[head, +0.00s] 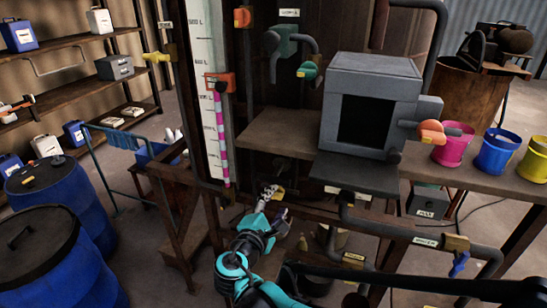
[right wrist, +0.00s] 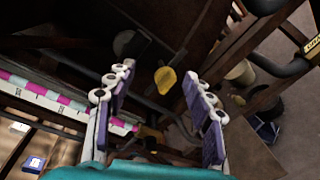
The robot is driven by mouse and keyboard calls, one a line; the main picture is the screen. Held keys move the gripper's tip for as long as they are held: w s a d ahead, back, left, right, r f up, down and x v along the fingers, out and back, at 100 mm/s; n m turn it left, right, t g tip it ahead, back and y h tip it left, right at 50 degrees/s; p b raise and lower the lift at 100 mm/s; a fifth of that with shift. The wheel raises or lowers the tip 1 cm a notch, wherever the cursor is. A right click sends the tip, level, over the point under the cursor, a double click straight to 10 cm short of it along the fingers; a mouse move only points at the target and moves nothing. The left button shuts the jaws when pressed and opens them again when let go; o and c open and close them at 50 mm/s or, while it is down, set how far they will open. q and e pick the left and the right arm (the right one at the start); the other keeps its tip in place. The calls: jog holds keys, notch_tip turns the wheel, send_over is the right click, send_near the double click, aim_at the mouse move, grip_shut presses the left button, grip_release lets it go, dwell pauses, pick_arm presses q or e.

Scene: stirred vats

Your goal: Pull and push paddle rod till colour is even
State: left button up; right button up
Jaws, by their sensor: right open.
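My right gripper (head: 276,203) reaches in from the bottom centre, below the bench and right of the tall scale. In the right wrist view its two padded fingers (right wrist: 160,100) are spread, with nothing held between them. A small yellow piece (right wrist: 165,80) shows in the gap, seemingly beyond the fingertips; I cannot tell what it is part of. A long black bar (head: 420,281) crosses the lower right. I cannot tell whether it is the paddle rod. No vat liquid or its colour is clearly visible. My left gripper is not in view.
The bench carries a grey box (head: 375,95), and pink (head: 454,146), blue (head: 497,152) and yellow (head: 536,158) buckets. A scale with a pink-and-white strip (head: 222,140) stands left of it. Pipes (head: 385,228) run below. Blue drums (head: 45,255) stand at left.

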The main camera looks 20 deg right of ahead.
aim_at(271, 182)
jog(key=shift+n+t, duration=0.8)
jog(key=a+r, duration=0.1)
jog(key=w+a+r, duration=0.1)
jog(key=r, duration=0.1)
jog(key=shift+w+a+p, duration=0.1)
jog(key=shift+a+p, duration=0.2)
jog(key=shift+p, duration=0.05)
jog(key=shift+w+r, duration=0.15)
jog(key=shift+w, duration=0.05)
jog(key=x, duration=0.7)
jog(key=shift+w+d+r, duration=0.1)
jog(key=shift+d, duration=0.15)
grip_shut()
